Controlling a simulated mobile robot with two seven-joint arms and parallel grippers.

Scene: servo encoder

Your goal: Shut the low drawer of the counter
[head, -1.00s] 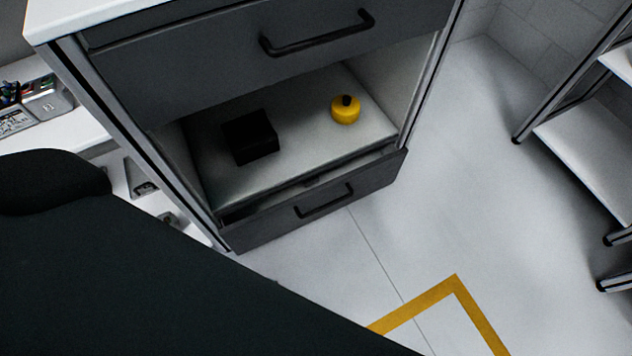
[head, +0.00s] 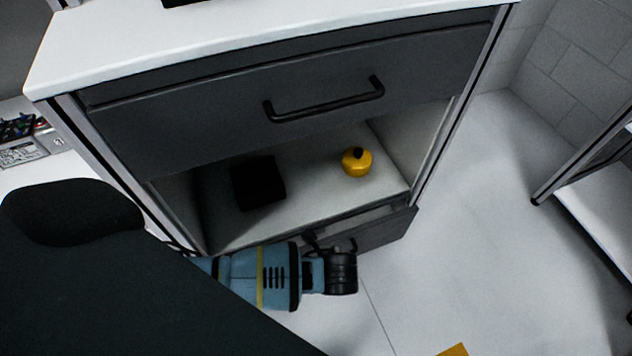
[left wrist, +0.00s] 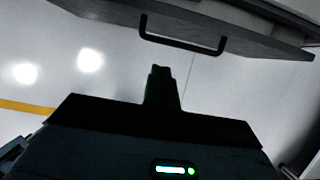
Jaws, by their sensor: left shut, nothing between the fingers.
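The low drawer (head: 393,230) of the counter is a dark grey front at the bottom of the cabinet. It stands partly open, with a strip of its inside showing above the front. Its black handle is mostly hidden behind my left arm in the head view, but the handle shows whole in the left wrist view (left wrist: 183,43). My left gripper (head: 311,238) is in front of the drawer, partly hidden by its own wrist. In the left wrist view the fingers (left wrist: 160,72) are together and empty, pointing at the drawer near the handle, with no clear contact. My right gripper is out of view.
The upper drawer (head: 290,95) is shut, with a black handle. The open shelf (head: 310,180) between the drawers holds a black box (head: 258,183) and a yellow round object (head: 357,162). A shelf rack (head: 590,195) stands at the right. The floor between is clear.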

